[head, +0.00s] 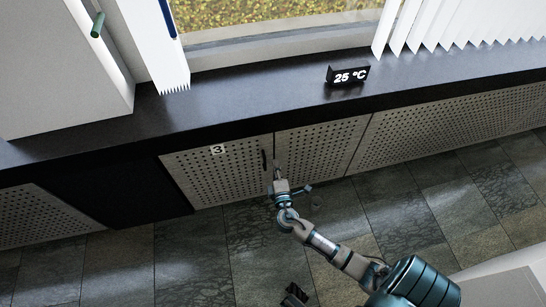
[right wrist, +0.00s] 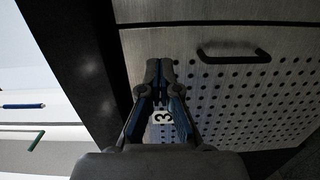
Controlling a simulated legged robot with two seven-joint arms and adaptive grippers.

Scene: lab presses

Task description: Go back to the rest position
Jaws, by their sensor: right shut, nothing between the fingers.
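My right gripper (head: 278,172) is shut and empty, just to the right of the black handle (head: 264,160) of perforated cabinet door 3 (head: 215,175). The door looks shut. In the right wrist view, the closed fingers (right wrist: 163,72) cover part of the door, with the number 3 label (right wrist: 163,117) showing between them. The handle (right wrist: 234,57) there is apart from the fingers, with nothing gripped. A small dark part at the bottom edge of the head view may be my left gripper, but its jaws cannot be made out.
A black counter (head: 225,105) runs above the perforated cabinets, with a 25 °C display (head: 348,75) on it. A white cabinet (head: 60,70) with a green handle (head: 98,25) stands at upper left. The tiled floor (head: 190,260) in front is clear. A light surface (head: 505,280) lies at lower right.

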